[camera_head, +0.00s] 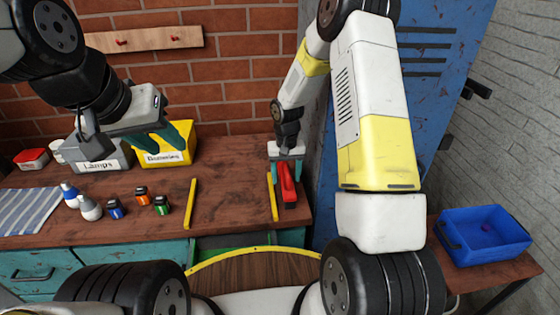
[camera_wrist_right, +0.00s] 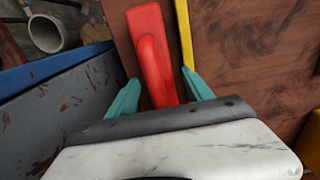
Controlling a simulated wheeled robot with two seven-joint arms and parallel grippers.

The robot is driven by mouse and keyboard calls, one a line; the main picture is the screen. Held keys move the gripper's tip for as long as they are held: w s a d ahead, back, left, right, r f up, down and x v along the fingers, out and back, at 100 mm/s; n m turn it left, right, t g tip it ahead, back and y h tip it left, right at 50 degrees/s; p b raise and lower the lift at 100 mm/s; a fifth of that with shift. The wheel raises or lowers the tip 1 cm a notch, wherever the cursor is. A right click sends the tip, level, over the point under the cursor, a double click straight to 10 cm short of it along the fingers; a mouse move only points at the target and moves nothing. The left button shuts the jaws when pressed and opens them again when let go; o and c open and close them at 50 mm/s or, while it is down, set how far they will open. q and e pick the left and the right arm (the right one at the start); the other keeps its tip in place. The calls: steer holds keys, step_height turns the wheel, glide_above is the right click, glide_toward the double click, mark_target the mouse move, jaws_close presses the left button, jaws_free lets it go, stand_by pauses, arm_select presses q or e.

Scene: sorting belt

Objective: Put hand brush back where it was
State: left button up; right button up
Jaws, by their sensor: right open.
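The red hand brush (camera_head: 288,187) lies on the wooden bench near its right end, just right of a yellow strip (camera_head: 272,197). My right gripper (camera_head: 286,168) is over the brush. In the right wrist view, its teal fingers (camera_wrist_right: 162,92) are open, one on each side of the brush's red handle (camera_wrist_right: 157,70), with gaps visible. The brush's bristles are hidden beneath it. My left gripper (camera_head: 168,146) is at the left, in front of the yellow Batteries box (camera_head: 180,157), with its teal fingers apart and nothing seen between them.
A grey Lamps box (camera_head: 100,160), bottles (camera_head: 90,208), several small coloured jars (camera_head: 160,204) and a striped cloth (camera_head: 30,208) occupy the left of the bench (camera_head: 235,190). Another yellow strip (camera_head: 190,203) lies mid-bench. A blue bin (camera_head: 485,237) stands on a side table at right.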

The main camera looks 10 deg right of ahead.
step_height(320, 180, up, 12)
steer(key=s+d+r+t+y, duration=0.1)
steer(key=s+r+t, duration=0.1)
steer(key=s+r, duration=0.65)
steer(key=s+d+r+t, duration=0.2)
steer(key=s+r, duration=0.5)
steer(key=r, duration=0.3)
steer(key=s+r+t+y, duration=0.1)
steer(key=s+r+t, duration=0.1)
steer(key=s, duration=0.7)
steer(key=shift+s+a+n, duration=0.25)
steer(key=shift+s+n, duration=0.05)
steer(key=shift+s, duration=0.05)
